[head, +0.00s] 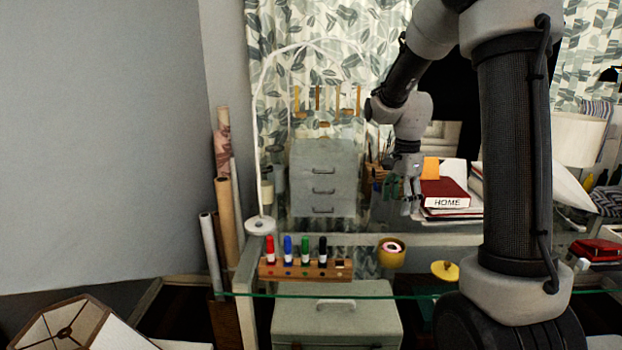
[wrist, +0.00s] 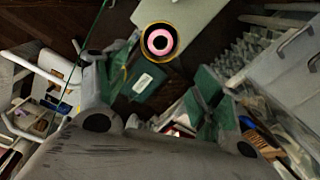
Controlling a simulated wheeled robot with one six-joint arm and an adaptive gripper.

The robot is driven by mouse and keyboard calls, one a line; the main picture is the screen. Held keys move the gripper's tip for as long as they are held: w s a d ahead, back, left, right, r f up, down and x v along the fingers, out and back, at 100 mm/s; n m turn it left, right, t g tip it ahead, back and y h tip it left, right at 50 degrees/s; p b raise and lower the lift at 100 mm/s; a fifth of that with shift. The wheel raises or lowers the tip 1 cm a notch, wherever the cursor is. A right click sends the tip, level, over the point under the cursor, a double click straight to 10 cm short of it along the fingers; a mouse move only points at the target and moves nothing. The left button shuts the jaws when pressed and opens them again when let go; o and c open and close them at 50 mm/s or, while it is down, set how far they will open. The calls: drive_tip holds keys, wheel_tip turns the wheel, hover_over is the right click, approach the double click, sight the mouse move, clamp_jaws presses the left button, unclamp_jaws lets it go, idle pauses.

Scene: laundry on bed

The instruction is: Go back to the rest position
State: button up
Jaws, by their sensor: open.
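My gripper (head: 406,200) hangs fingers-down at the right of the middle in the head view, in front of the red binder and left of my upright arm link. In the wrist view my gripper (wrist: 155,92) has its two fingers spread wide, with green pads. Nothing is held between them; a green item with a white label (wrist: 143,83) shows in the gap, seemingly lower down. The yellow-rimmed cup with a pink ring inside (wrist: 160,41) lies beyond the fingertips; in the head view this yellow cup (head: 391,257) is below and left of the gripper.
A wooden block (head: 305,270) holds red, blue, green and black markers. A grey drawer unit (head: 323,178) stands behind. A red binder marked HOME (head: 445,192) lies on papers close to my gripper's right. A white lamp arm (head: 257,150) arches at left. The left wall side is clear.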

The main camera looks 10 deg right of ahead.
drive_tip(key=s+a+r+n+t, duration=0.2)
drive_tip(key=s+r+n, duration=0.4)
drive_tip(key=s, duration=0.6)
drive_tip(key=s+a+r+n+t, duration=0.2)
drive_tip(key=s+r+n, duration=0.3)
drive_tip(key=s+n, duration=0.5)
drive_tip(key=shift+s+a+r+n, duration=0.4)
drive_tip(key=shift+s+a, duration=0.25)
drive_tip(key=shift+s, duration=0.25)
